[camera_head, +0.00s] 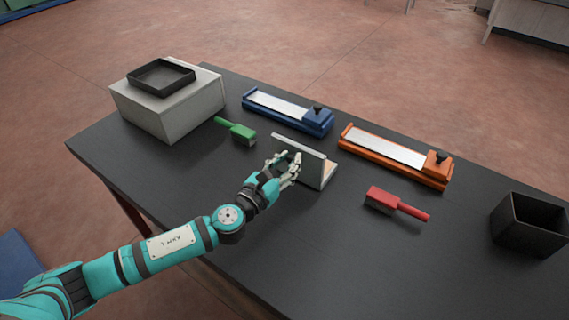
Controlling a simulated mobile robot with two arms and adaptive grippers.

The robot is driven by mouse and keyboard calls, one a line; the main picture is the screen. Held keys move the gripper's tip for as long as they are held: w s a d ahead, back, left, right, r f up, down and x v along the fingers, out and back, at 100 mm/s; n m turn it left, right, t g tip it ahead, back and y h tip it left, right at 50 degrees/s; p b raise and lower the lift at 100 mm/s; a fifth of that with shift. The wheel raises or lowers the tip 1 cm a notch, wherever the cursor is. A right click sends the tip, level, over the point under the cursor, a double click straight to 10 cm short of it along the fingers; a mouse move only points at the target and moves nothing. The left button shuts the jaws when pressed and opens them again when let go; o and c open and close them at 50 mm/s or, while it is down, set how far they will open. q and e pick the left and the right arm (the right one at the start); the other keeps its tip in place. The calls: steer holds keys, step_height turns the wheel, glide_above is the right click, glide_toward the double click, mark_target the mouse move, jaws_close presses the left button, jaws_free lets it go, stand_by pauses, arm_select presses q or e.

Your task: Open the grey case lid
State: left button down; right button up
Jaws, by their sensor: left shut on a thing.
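The grey case stands in the middle of the dark table. Its grey lid (308,162) stands raised at a steep angle. A strip of the case's pale, tan-edged base (329,173) shows behind the lid on the right. The rest of the inside is hidden by the lid. My left gripper (291,166) reaches in from the left and is shut on the lid at its near left side. The exact finger contact is too small to make out. My right gripper is not in view.
A blue sharpener-like holder (286,110) and an orange one (395,157) lie behind the case. A green brush (237,131) lies to the left, a red brush (394,203) to the right. A grey block with a black tray (161,77) stands far left, a black bin (528,225) far right.

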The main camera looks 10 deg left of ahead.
arm_select(q)
steer(key=c, duration=1.4)
jaws_free()
steer(key=shift+w+r, duration=0.1)
steer(key=shift+r, duration=0.5)
steer(key=shift+c, duration=0.2)
steer(key=o, duration=0.3)
steer(key=shift+s+f, duration=0.1)
steer(key=shift+s, duration=0.1)
steer(key=shift+o, duration=0.2)
steer(key=shift+a+f, duration=0.1)
steer(key=shift+f, duration=0.1)
steer(key=v, duration=1.2)
